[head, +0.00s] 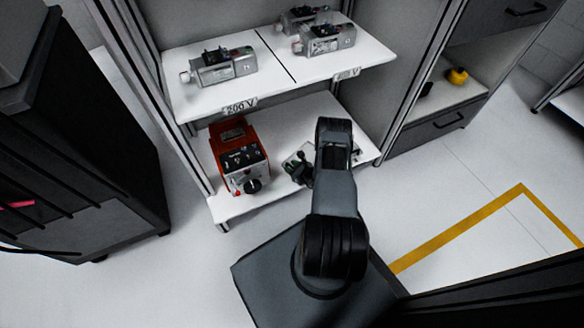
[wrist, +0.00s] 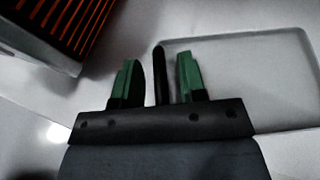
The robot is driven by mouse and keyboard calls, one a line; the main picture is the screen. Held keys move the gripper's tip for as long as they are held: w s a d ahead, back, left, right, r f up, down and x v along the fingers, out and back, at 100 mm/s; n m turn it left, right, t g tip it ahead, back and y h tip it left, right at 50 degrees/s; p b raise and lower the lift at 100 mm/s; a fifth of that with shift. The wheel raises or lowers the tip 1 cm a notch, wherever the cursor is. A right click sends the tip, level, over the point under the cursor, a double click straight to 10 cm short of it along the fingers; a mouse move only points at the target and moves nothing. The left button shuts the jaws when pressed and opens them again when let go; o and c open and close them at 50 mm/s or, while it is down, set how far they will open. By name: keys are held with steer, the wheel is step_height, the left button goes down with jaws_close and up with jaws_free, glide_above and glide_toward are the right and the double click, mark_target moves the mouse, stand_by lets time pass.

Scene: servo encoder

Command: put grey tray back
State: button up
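The grey tray shows in the wrist view (wrist: 245,75) as a shallow pale grey rectangle with rounded corners, lying on the white lower shelf. A dark upright piece (wrist: 158,75) stands at its left edge, apparently its handle. My gripper (wrist: 158,80) has its two green fingers apart, one on each side of this piece, with a visible gap to each. In the head view my gripper (head: 298,168) is low over the lower shelf, right of the red device. My arm hides most of the tray there.
A red device (head: 240,155) with knobs stands on the lower shelf (head: 232,208), close left of my gripper; its orange-finned side shows in the wrist view (wrist: 65,35). The upper shelf (head: 215,102) above holds several grey motor units. A shelf post (head: 395,115) stands to the right.

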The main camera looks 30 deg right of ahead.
steer(key=shift+r, duration=0.25)
steer(key=p+v, duration=0.4)
steer(key=v, duration=0.7)
steer(key=w+a+r+n+g+y, duration=0.25)
steer(key=a+r+n, duration=0.25)
steer(key=r, duration=0.4)
steer(key=w+a+r+n+g+y, duration=0.1)
steer(key=a+r+n+g+y, duration=0.2)
steer(key=r+n, duration=0.4)
steer(key=w+a+r+n+g+y, duration=0.2)
steer(key=a+r+n+g, duration=0.15)
steer(key=a+r, duration=0.45)
steer(key=s+a+r+n+h, duration=0.2)
steer(key=s+r+n+h, duration=0.3)
steer(key=r, duration=0.5)
steer(key=s+a+r+n+g+h, duration=0.1)
steer(key=s+a+r+n+h, duration=0.2)
steer(key=s+r+n, duration=0.7)
steer(key=shift+a+r+n+h, duration=0.35)
steer(key=shift+r+n+h, duration=0.25)
steer(key=shift+n+h, duration=0.55)
